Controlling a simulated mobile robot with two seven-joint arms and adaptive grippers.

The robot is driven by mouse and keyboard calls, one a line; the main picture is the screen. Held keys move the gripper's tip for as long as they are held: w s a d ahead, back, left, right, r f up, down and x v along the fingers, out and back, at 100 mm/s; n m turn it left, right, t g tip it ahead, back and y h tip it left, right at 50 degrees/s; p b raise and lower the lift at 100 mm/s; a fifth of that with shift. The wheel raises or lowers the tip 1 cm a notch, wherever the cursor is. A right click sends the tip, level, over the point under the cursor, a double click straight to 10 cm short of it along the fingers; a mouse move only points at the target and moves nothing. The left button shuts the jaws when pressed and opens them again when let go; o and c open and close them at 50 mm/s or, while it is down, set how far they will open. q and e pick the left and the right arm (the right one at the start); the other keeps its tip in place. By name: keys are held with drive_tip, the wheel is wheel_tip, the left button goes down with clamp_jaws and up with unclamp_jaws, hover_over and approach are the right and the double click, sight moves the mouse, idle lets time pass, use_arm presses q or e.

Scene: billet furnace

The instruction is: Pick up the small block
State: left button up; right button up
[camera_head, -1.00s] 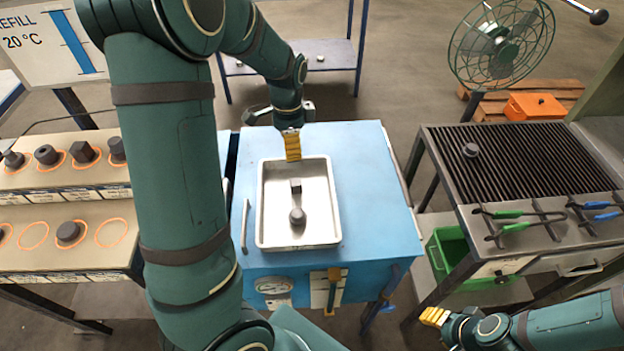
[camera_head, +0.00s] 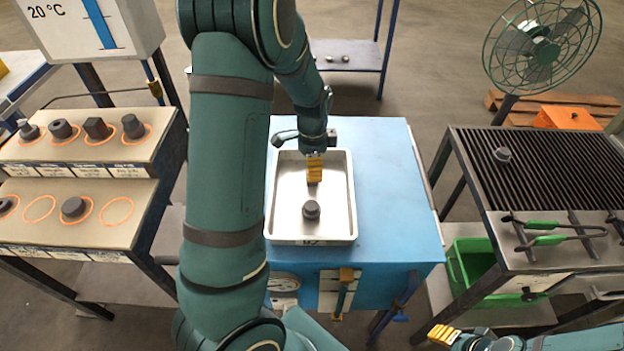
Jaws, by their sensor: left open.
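A metal tray (camera_head: 340,236) lies on the blue cabinet top. In it a dark round piece (camera_head: 311,210) stands in the nearer half. My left gripper (camera_head: 315,172), with yellow fingertips, points down into the far half of the tray and is open. The small dark block is almost wholly hidden behind those fingertips; I cannot tell whether they touch it. My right gripper (camera_head: 443,334) shows at the bottom right, away from the tray, its jaw opening unclear.
A rack on the left (camera_head: 75,180) holds several dark pieces in orange rings. On the right a slatted grill table (camera_head: 540,170) carries a dark piece (camera_head: 502,154) and green-handled tongs (camera_head: 545,225). A green bin (camera_head: 470,262) sits below. The cabinet top right of the tray is clear.

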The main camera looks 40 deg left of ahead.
use_arm(q)
wheel_tip(320, 180, down, 5)
drive_tip(key=shift+a+f+b, duration=0.15)
drive_tip(key=shift+b, duration=0.7)
clamp_jaws()
